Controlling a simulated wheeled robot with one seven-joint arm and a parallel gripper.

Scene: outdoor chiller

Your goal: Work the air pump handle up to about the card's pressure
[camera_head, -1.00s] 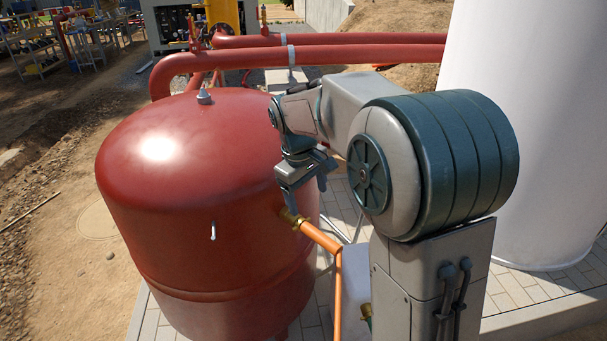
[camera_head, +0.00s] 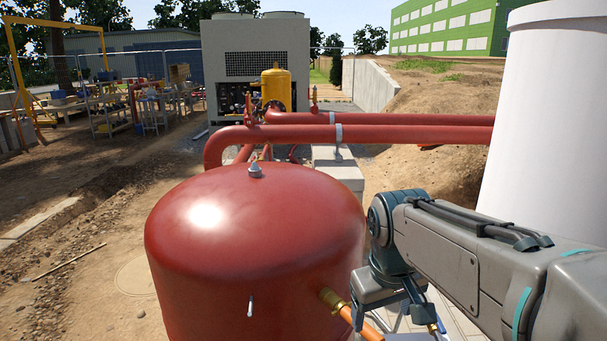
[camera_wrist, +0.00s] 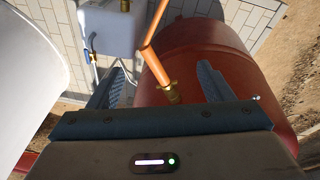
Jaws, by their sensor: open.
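I make out no air pump, handle, card or gauge in either view. The large red tank (camera_head: 270,215) stands in front, with a small metal cap (camera_head: 255,170) on top and a small silver stem (camera_head: 250,305) on its side. A brass fitting (camera_head: 332,299) joins an orange pipe (camera_head: 368,330) to the tank's right side. My gripper (camera_head: 412,308) is right of the tank, pointing down. In the wrist view my gripper (camera_wrist: 160,78) is open and empty, its fingers apart, with the orange pipe (camera_wrist: 152,62) and the tank (camera_wrist: 192,48) beyond them.
A white cylinder (camera_head: 545,130) stands at the right. Red pipes (camera_head: 380,133) run behind the tank towards a grey chiller (camera_head: 257,65). A pale box (camera_wrist: 108,28) with hoses stands on the paving in the wrist view. Open dirt (camera_head: 90,265) lies left of the tank.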

